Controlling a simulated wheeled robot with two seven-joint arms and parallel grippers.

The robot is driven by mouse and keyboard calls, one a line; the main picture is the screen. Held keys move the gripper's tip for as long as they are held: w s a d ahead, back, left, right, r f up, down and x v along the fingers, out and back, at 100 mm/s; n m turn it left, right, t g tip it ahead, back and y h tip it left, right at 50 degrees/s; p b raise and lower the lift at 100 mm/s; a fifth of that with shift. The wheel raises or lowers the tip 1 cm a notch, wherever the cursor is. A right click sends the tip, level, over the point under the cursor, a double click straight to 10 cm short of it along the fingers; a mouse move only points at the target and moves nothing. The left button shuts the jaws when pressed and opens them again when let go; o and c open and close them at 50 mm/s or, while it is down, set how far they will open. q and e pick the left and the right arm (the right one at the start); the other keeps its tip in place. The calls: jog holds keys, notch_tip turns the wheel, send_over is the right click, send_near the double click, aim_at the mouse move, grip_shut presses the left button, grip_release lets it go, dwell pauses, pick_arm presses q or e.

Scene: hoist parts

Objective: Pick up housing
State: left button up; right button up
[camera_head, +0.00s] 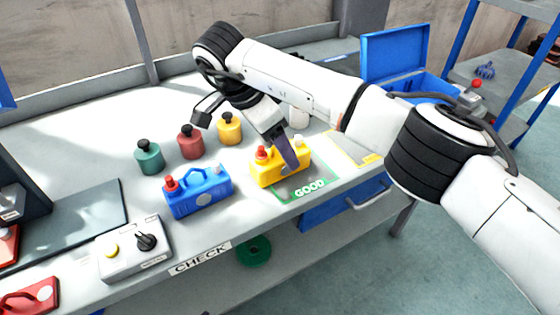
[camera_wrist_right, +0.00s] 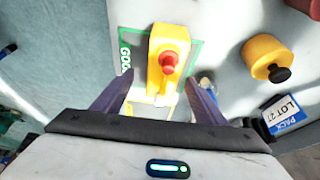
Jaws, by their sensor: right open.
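In the right wrist view the yellow housing (camera_wrist_right: 168,42) lies ahead of and between the two spread fingers of my open gripper (camera_wrist_right: 160,77). I cannot tell whether the fingers touch it. My left gripper is not in view.
Green (camera_head: 149,157), red (camera_head: 191,142) and yellow (camera_head: 229,129) round containers with black knobs stand behind the housings. A grey control box (camera_head: 134,248) sits at front left. An open blue case (camera_head: 396,58) stands at back right.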

jog(key=x, duration=0.2)
jog(key=w+x, duration=0.1)
jog(key=x, duration=0.2)
jog(key=shift+d+f, duration=0.1)
jog(key=shift+d, duration=0.25)
jog(key=shift+c, duration=0.5)
jog(key=c, duration=1.5)
